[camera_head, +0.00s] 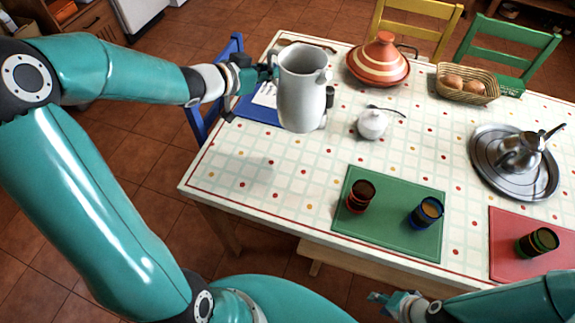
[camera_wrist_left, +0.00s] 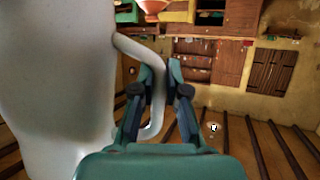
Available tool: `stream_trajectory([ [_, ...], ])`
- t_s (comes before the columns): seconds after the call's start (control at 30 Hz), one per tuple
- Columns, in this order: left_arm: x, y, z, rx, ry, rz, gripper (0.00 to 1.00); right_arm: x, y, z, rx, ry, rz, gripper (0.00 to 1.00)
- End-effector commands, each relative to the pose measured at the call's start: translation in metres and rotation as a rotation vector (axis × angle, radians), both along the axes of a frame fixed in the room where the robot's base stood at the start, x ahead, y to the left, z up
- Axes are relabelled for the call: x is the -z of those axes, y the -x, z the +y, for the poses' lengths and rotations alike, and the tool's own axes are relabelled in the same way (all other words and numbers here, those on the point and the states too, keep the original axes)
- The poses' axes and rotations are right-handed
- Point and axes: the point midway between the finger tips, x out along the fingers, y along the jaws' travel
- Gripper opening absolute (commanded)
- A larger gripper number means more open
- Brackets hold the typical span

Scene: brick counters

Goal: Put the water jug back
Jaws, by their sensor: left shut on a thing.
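The water jug (camera_head: 301,95) is a pale grey-white pitcher, upright, in front of the table's far left part in the head view. It appears held above the tablecloth. My left gripper (camera_head: 268,73) is at the jug's left side, shut on its handle. In the left wrist view the jug's body (camera_wrist_left: 55,80) fills the left side, and its handle (camera_wrist_left: 154,125) passes between the fingers of the left gripper (camera_wrist_left: 160,75). My right gripper (camera_head: 392,303) is low in the head view, in front of the table's near edge, away from the jug. Its finger opening is unclear.
The table (camera_head: 290,185) holds a striped tagine (camera_head: 378,62), a white sugar bowl (camera_head: 372,124), a bread basket (camera_head: 467,84) and a metal tray with a teapot (camera_head: 520,152). Cups stand on green (camera_head: 389,215) and red mats. A blue mat (camera_head: 252,112) lies partly behind the jug. The near left tablecloth is clear.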

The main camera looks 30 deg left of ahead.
Motion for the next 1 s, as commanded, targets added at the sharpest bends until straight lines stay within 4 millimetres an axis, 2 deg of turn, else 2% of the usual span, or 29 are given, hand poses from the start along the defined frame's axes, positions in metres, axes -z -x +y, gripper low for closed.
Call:
stream_trajectory([
  [0.03, -0.002, 0.005, 0.01, -0.013, 0.003, -0.01, 0.0, 0.005, 0.0, 0.0, 0.0, 0.0, 0.0, 0.39],
  [0.13, -0.003, 0.012, 0.021, -0.024, 0.004, -0.01, 0.0, 0.008, 0.0, 0.0, 0.0, 0.0, 0.0, 0.39],
  [0.33, 0.015, 0.017, 0.027, -0.029, 0.009, -0.006, 0.0, 0.017, 0.0, 0.0, 0.0, 0.0, 0.0, 0.39],
  [0.8, 0.117, 0.017, 0.026, -0.029, 0.01, -0.004, 0.0, 0.043, 0.0, 0.0, 0.0, 0.0, 0.0, 0.39],
  [1.0, 0.147, 0.016, 0.026, -0.029, 0.008, -0.007, 0.0, 0.045, 0.0, 0.0, 0.0, 0.0, 0.0, 0.39],
])
